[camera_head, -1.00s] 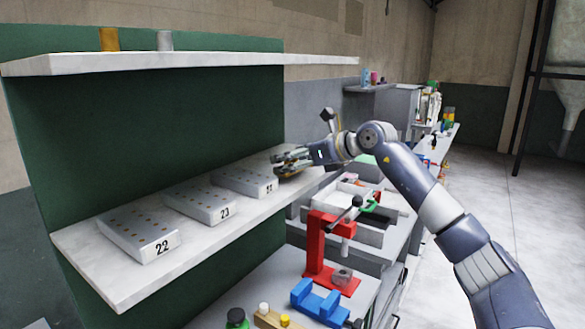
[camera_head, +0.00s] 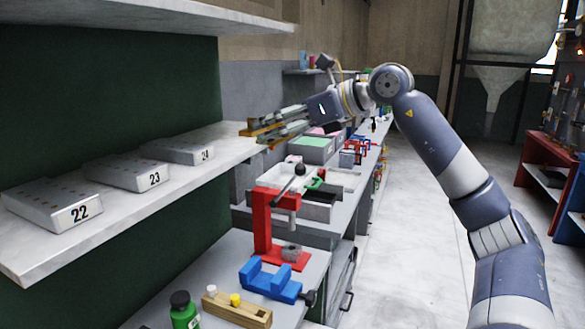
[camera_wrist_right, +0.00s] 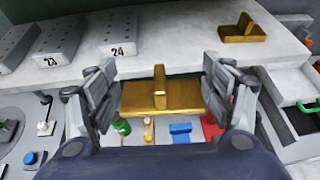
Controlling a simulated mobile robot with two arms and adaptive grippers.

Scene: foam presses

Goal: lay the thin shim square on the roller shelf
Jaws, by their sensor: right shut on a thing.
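My right gripper (camera_head: 278,124) is shut on a brass-coloured piece with a flat plate and an upright fin. In the right wrist view the held piece (camera_wrist_right: 142,98) sits level between the fingers (camera_wrist_right: 160,85), at the front edge of the pale shelf (camera_wrist_right: 185,55). I take it for the shim, but its thickness is hard to judge. A similar brass piece (camera_wrist_right: 243,32) lies on the shelf, beyond and to the right. The pale shelf (camera_head: 150,205) also shows in the head view; no rollers can be made out. My left gripper is out of view.
Grey blocks marked 22 (camera_head: 50,207), 23 (camera_head: 128,174) and 24 (camera_head: 180,151) line the shelf. An upper shelf (camera_head: 200,18) overhangs it. Below stand a red press (camera_head: 262,225), a blue vise (camera_head: 270,280) and a green bottle (camera_head: 183,310). Shelf surface before block 24 is clear.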

